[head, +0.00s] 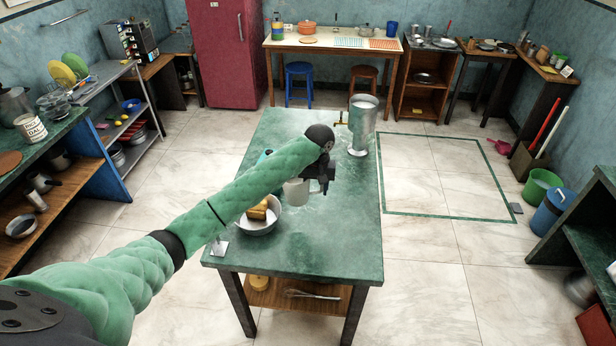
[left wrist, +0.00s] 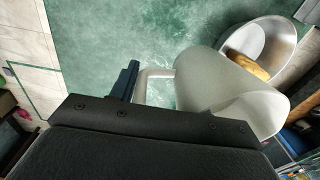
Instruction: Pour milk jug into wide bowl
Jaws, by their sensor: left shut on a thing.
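The pale grey-white milk jug (head: 297,191) is at the middle of the green table, beside my left gripper. In the left wrist view the jug (left wrist: 225,95) shows its side handle, and my left gripper (left wrist: 125,82) is shut on that handle. The gripper (head: 325,184) also shows in the head view, right of the jug. The wide metal bowl (head: 258,228) stands left of and nearer than the jug, with a yellow-brown block (head: 259,209) in it. The bowl rim (left wrist: 283,30) shows behind the jug in the left wrist view. The jug's contents are hidden. My right gripper is out of view.
A tall metal urn with a tap (head: 362,125) stands at the table's far right. A small teal thing is partly hidden behind my arm. A small pale plate (head: 219,248) lies at the near left corner. The table's right front (head: 345,245) is clear.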

